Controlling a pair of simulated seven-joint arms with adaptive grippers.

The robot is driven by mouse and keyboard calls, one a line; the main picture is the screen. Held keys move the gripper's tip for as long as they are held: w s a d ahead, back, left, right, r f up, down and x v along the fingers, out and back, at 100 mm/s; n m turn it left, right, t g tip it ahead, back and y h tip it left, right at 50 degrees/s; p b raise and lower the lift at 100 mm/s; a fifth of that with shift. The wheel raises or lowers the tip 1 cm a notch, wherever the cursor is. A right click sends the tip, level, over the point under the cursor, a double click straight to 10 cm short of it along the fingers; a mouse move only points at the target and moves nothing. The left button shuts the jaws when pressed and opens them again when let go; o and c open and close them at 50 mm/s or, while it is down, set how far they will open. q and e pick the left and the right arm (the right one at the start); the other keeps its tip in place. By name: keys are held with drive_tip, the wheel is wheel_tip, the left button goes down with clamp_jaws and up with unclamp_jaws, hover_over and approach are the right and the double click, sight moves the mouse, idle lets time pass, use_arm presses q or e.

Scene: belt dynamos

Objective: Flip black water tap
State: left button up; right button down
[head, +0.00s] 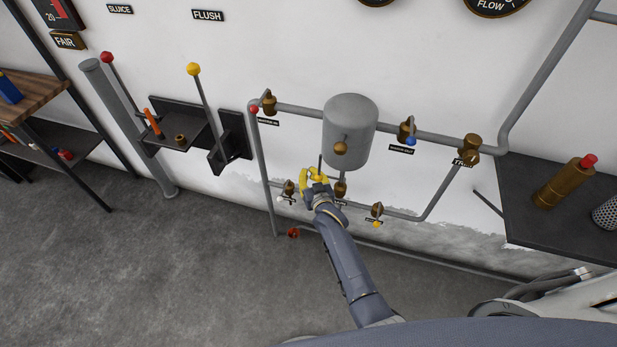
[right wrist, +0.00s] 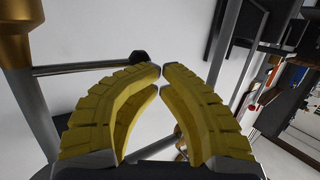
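The black water tap shows in the right wrist view as a grey lever with a black knob (right wrist: 139,57) at its end. The lever runs in from the left, from beside a brass fitting (right wrist: 14,40). My right gripper (right wrist: 163,69) has its yellow fingers curved together with the tips almost meeting. No object shows between them. The black knob is just past the left fingertip, which partly overlaps it; I cannot tell whether they touch. In the head view my right gripper (head: 318,176) is at the pipework below the grey tank and hides much of this tap. My left gripper is not in view.
The grey tank (head: 350,124) hangs above the gripper. Brass valves with a blue knob (head: 410,141) and a yellow knob (head: 376,224) are nearby. A red valve wheel (head: 293,233) is low down. A dark shelf (head: 530,220) stands right; the floor at left is clear.

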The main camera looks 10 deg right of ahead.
drive_tip(key=shift+w+r, duration=0.25)
drive_tip(key=shift+w, duration=0.1)
idle(0.3)
drive_tip(key=v, duration=1.2)
drive_tip(key=s+f+n+g, duration=0.1)
drive_tip(key=s+f+g, duration=0.2)
drive_tip(key=s+f, duration=0.55)
drive_tip(key=s+f+g, duration=0.2)
drive_tip(key=s+f, duration=0.2)
drive_tip(key=f, duration=0.9)
drive_tip(key=s+f+n+g, duration=0.1)
drive_tip(key=s+f+g, duration=0.2)
drive_tip(key=s+f, duration=0.55)
drive_tip(key=s+d+f+g, duration=0.2)
drive_tip(key=s+f, duration=0.4)
drive_tip(key=s, duration=0.4)
drive_tip(key=s+d+f+g+h, duration=0.1)
drive_tip(key=s+d+f, duration=0.4)
drive_tip(key=s, duration=0.5)
drive_tip(key=s+d+f+g, duration=0.3)
drive_tip(key=s+f, duration=0.4)
drive_tip(key=s, duration=0.4)
drive_tip(key=shift+d+n, duration=0.4)
drive_tip(key=shift+d, duration=0.15)
drive_tip(key=shift+a, duration=0.1)
